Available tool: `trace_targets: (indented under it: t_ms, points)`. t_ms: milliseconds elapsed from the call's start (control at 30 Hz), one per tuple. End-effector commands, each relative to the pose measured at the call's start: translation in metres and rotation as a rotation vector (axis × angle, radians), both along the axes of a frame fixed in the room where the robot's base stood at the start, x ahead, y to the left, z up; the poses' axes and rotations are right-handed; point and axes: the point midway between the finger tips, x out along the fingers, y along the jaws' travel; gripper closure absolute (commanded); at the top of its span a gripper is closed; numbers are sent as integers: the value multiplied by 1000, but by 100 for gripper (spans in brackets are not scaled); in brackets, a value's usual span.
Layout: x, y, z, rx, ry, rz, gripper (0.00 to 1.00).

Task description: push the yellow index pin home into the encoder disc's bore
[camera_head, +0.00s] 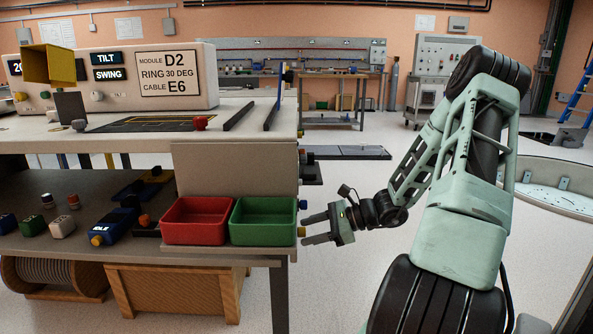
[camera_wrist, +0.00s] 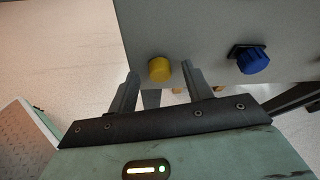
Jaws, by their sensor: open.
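A yellow round pin head (camera_wrist: 160,69) sticks out from a grey panel (camera_wrist: 220,30) in the wrist view. The same yellow piece shows small at the bench's right end in the head view (camera_head: 301,231). My gripper (camera_head: 304,229) points left at this end of the bench, and it also fills the lower wrist view (camera_wrist: 160,74). Its two fingers are spread, one on each side of the yellow head. Whether they touch it I cannot tell. I cannot make out an encoder disc or its bore.
A blue knob (camera_wrist: 252,60) sits on the same panel, right of the yellow head. A red bin (camera_head: 195,220) and a green bin (camera_head: 263,221) stand on the lower shelf beside my gripper.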

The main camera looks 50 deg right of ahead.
Motion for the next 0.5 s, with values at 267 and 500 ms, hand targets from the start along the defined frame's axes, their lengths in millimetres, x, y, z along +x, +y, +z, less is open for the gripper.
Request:
trace_targets:
  t_ms: [267, 500]
  points:
    - [0, 0, 0, 0, 0, 0, 78]
    - [-1, -1, 1, 0, 0, 0, 100]
